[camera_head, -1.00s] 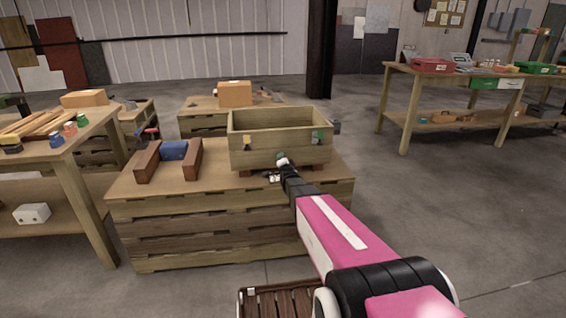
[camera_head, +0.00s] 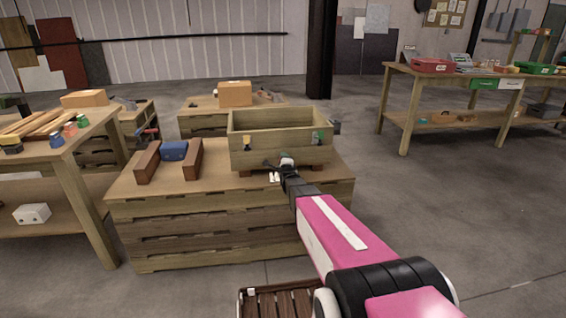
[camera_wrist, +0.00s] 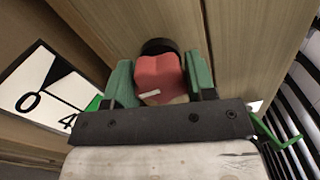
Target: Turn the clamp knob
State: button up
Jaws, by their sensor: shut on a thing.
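The red clamp knob (camera_wrist: 160,76) sits between the two green fingers of my gripper (camera_wrist: 160,84) in the wrist view, with a dark round piece behind it against the wood. My gripper is shut on the knob. A white scale plate (camera_wrist: 22,83) with the marks 0 and 4, a black wedge and a green part lies left of the fingers. In the head view my gripper (camera_head: 286,162) is at the front face of the open wooden crate (camera_head: 265,155). My wrist hides the knob there.
The crate stands on a pallet-like bench (camera_head: 230,185). Left of it are two brown blocks (camera_head: 147,162) with a blue piece (camera_head: 174,150) between them. A green clamp-like part (camera_head: 319,138) is on the crate's front right. Open floor lies to the right.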

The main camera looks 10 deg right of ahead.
dwell(0.4)
jog(key=o, duration=0.9)
jog(key=shift+s, duration=0.15)
jog(key=s, duration=1)
jog(key=shift+s, duration=0.3)
